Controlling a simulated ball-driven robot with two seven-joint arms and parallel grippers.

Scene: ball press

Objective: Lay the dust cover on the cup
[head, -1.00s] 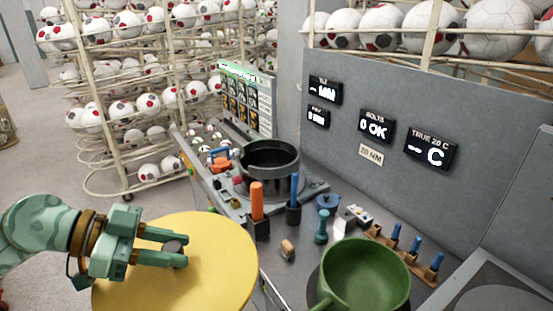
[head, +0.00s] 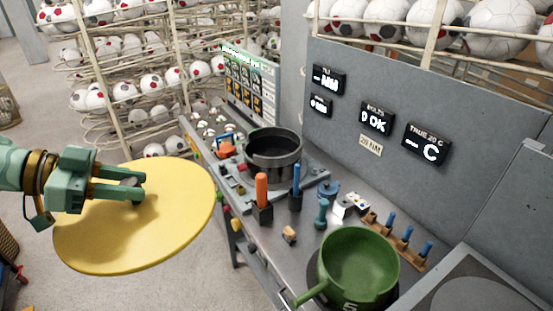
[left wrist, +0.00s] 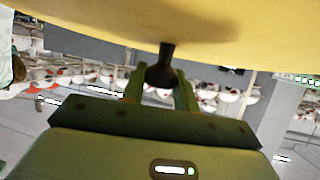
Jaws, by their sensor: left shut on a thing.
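The dust cover (head: 170,225) is a large, thin yellow disc with a small dark knob near its middle. My left gripper (head: 138,188) is shut on this knob and holds the cover in the air, left of the bench and slightly tilted. In the left wrist view the fingers (left wrist: 160,88) pinch the dark knob stem, and the yellow cover (left wrist: 220,25) fills the top. The cup (head: 273,158) looks to be the dark grey, open round vessel on the bench, right of the cover and apart from it. My right gripper is not in view.
A green pan (head: 358,262) stands at the bench front. An orange-handled tool (head: 261,190) and a blue-handled tool (head: 296,180) stand upright near the cup. Blue pegs in a wooden rack (head: 410,240) and a grey panel (head: 460,90) are at right. Ball racks (head: 130,90) stand behind.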

